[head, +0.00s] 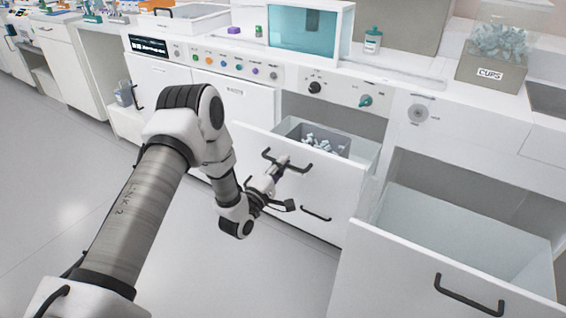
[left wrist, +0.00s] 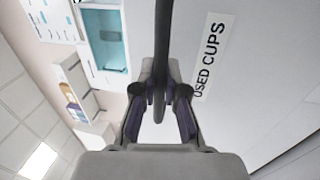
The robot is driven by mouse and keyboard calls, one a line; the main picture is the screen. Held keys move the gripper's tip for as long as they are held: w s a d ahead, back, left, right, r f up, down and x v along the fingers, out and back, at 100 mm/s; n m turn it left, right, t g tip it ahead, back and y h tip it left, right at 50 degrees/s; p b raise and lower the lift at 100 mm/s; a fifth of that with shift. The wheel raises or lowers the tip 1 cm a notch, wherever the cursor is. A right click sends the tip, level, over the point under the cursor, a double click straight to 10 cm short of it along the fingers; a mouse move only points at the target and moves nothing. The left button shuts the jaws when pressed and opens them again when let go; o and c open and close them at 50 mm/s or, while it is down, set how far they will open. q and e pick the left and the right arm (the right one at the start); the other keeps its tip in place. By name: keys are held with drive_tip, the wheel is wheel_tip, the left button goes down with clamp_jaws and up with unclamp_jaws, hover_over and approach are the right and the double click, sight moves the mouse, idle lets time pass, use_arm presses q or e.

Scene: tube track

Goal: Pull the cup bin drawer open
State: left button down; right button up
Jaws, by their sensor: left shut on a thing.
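The cup bin drawer (head: 335,192) stands partly open in the middle of the head view, with a grey bin (head: 340,143) of pale used cups inside it. Its front carries a dark bar handle (head: 300,167). My left gripper (head: 283,163) is shut on that handle, in front of the drawer. In the left wrist view the fingers of my gripper (left wrist: 160,105) close around the dark handle (left wrist: 162,45). A "USED CUPS" label (left wrist: 212,55) shows on the drawer front beside it. My right gripper is out of view.
Another drawer (head: 430,262), wide open and empty, juts out at the right. The counter above holds a teal-fronted box (head: 303,30), a small bottle (head: 373,40) and a bin marked CUPS (head: 492,72). The floor (head: 60,190) at the left is clear.

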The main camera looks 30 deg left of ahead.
use_arm(q)
drive_tip(key=c, duration=1.2)
unclamp_jaws()
drive_tip(key=shift+s, duration=0.1)
drive_tip(key=s+f, duration=0.2)
drive_tip(key=s, duration=0.9)
drive_tip(key=shift+s+a+f, duration=0.15)
drive_tip(key=shift+s+f, duration=0.05)
drive_tip(key=shift+s, duration=0.1)
